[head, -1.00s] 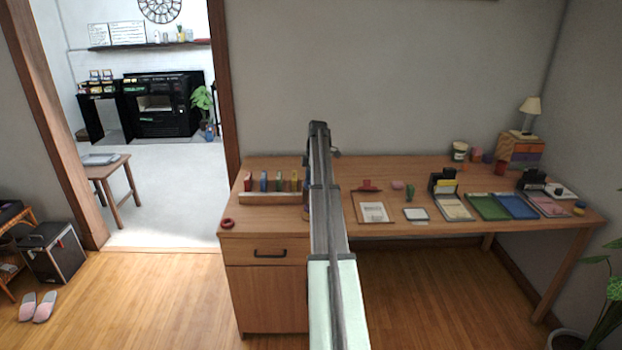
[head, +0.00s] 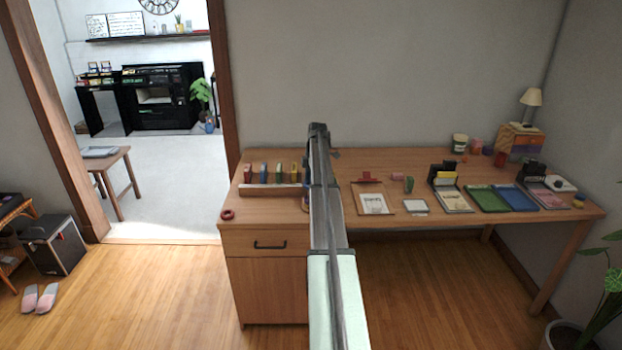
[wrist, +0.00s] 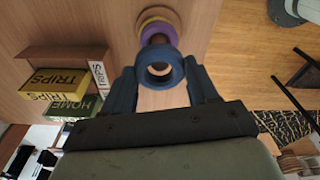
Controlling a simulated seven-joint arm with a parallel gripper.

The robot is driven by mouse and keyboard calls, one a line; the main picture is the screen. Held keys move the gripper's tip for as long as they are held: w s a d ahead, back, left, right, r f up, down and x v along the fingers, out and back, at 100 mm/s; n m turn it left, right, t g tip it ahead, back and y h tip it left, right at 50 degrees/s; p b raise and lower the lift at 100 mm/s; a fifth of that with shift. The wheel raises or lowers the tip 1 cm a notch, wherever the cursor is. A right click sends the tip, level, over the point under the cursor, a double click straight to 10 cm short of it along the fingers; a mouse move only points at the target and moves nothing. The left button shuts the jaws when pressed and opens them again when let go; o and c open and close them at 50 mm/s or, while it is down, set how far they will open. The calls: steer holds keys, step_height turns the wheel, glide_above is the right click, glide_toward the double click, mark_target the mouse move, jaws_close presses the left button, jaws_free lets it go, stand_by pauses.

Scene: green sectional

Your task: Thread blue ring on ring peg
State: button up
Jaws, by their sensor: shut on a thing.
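In the wrist view the blue ring (wrist: 160,53) sits between the two fingertips of my gripper (wrist: 161,68), which is shut on it. Its hole faces the camera. In the head view my arm hides the blue ring and most of the peg.
A red ring (head: 227,214) lies at the desk's (head: 262,217) left front edge. A wooden rack of small coloured boxes (head: 272,190) stands left of my arm. Boxes (wrist: 52,84) show left in the wrist view.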

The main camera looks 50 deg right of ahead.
steer(key=shift+f, duration=2.25)
steer(key=shift+f, duration=0.15)
steer(key=o, duration=1.1)
step_height(320, 180, up, 14)
steer(key=d, duration=0.1)
steer(key=shift+s+d+f, duration=0.15)
steer(key=shift+s+d, duration=0.05)
steer(key=shift+s, duration=0.2)
